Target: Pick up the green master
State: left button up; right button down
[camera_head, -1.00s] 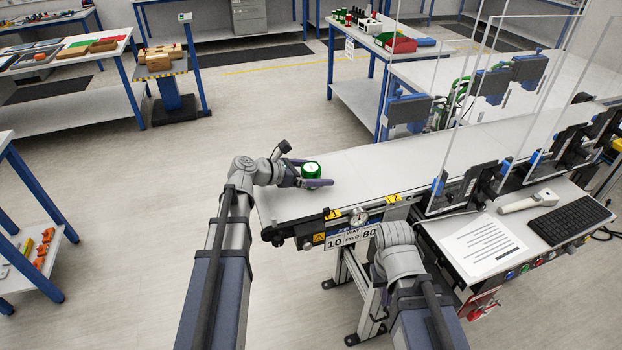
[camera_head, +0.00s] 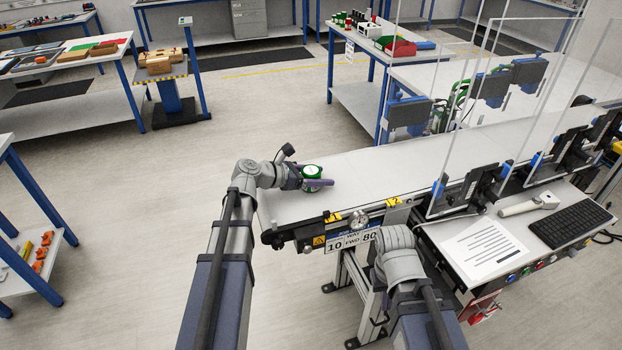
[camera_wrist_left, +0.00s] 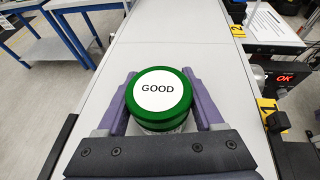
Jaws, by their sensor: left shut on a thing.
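The green master (camera_head: 312,171) is a short round piece with a green rim and a white top. It is at the near left end of the conveyor belt (camera_head: 400,155). In the left wrist view the green master (camera_wrist_left: 159,93) reads "GOOD" on its white top. My left gripper (camera_head: 318,184) has its purple fingers on both sides of it and is shut on it. I cannot tell whether the master still touches the belt. My right arm (camera_head: 400,262) shows at the lower middle, but its gripper is not in view.
The belt beyond the master is clear. Clear panels and black and blue fixtures (camera_head: 470,185) stand along the belt to the right. A side shelf holds a paper sheet (camera_head: 484,247), a white handheld device (camera_head: 528,204) and a keyboard (camera_head: 570,221). A dial gauge (camera_head: 360,219) sits at the belt's front edge.

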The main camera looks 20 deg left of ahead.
pick_arm(q)
grip_shut()
notch_tip(320, 180, up, 10)
jog(key=p, duration=1)
